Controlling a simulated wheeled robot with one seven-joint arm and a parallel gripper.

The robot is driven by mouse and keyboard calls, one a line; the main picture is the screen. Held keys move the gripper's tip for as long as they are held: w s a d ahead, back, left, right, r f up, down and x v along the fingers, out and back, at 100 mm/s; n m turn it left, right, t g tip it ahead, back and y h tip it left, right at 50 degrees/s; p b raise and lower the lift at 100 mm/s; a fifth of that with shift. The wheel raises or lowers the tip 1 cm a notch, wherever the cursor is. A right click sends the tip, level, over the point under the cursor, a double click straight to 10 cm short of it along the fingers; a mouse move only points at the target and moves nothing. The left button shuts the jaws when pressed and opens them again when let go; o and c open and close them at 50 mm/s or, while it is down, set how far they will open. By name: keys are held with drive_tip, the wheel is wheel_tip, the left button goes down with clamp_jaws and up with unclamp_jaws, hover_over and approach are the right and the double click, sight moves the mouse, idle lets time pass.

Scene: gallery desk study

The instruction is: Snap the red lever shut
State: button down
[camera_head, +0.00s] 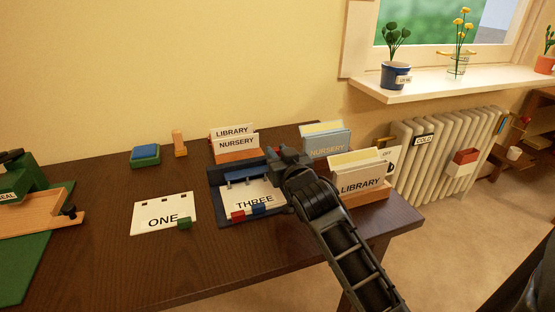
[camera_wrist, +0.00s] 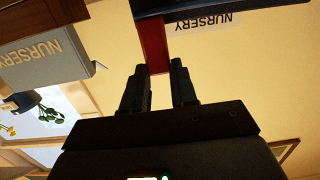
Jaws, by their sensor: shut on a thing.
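The red lever (camera_wrist: 152,45) shows in the wrist view as a red bar reaching from a dark blue part (camera_wrist: 215,8) down to my fingertips. My gripper (camera_wrist: 158,74) is shut on the lever's end, with one black finger on each side. In the head view my gripper (camera_head: 285,157) is at the far right corner of a dark blue tray-like holder (camera_head: 217,178), and hides the lever there. A white card marked THREE (camera_head: 248,190) lies in the holder, under a dark blue bar.
Card boxes marked LIBRARY and NURSERY (camera_head: 235,156) stand behind; a blue NURSERY box (camera_head: 327,143) and another LIBRARY box (camera_head: 362,183) stand close right of my gripper.

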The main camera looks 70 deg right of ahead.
idle(0.4)
drive_tip(key=c, duration=0.9)
unclamp_jaws()
drive_tip(key=b+v, duration=0.1)
drive_tip(key=v, duration=0.7)
drive_tip(key=shift+f, duration=0.1)
